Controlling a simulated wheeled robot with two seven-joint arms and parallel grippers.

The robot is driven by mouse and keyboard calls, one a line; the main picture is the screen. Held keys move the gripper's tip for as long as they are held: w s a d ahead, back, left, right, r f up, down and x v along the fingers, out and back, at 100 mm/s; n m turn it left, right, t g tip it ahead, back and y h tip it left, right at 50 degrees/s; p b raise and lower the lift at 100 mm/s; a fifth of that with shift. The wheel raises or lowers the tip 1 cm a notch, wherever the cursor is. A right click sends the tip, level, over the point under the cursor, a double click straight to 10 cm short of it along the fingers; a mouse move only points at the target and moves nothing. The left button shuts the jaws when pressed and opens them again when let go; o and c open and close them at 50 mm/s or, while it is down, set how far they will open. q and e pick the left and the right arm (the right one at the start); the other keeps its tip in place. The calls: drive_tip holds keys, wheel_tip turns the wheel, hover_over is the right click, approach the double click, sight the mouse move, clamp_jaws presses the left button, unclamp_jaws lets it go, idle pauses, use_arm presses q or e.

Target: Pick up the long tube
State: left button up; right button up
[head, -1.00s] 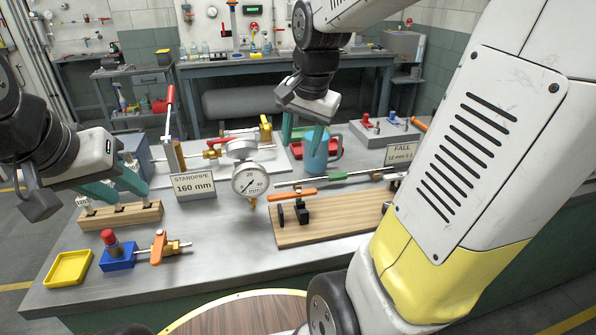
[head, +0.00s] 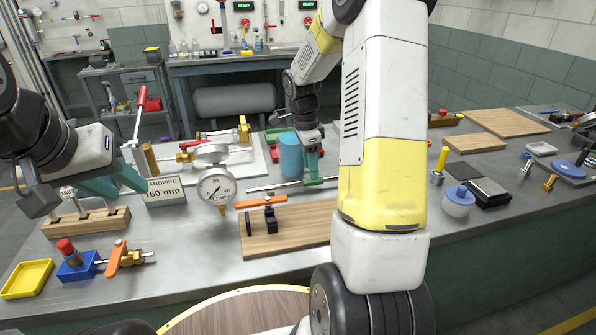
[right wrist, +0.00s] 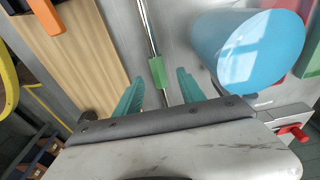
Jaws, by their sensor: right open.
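In the right wrist view the tube runs between the two teal fingers of my right gripper (right wrist: 160,84), with gaps on both sides. The tube's right end is hidden by my arm in the head view. My left gripper (head: 131,194) is open and empty at the left.
A pressure gauge (head: 216,190) and the standpipe sign (head: 165,191) are to the left. The wooden board (head: 295,236) carries an orange-handled clamp (head: 262,203). A yellow tray (head: 26,278) lies front left.

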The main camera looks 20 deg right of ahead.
sight(313, 182)
drive_tip(key=shift+s+d+f, duration=0.1)
drive_tip(key=shift+d+f, duration=0.1)
drive_tip(key=shift+f, duration=0.8)
drive_tip(key=shift+s+d+f, duration=0.1)
drive_tip(key=shift+d+f, duration=0.05)
drive_tip(key=shift+f, duration=0.8)
clamp_jaws()
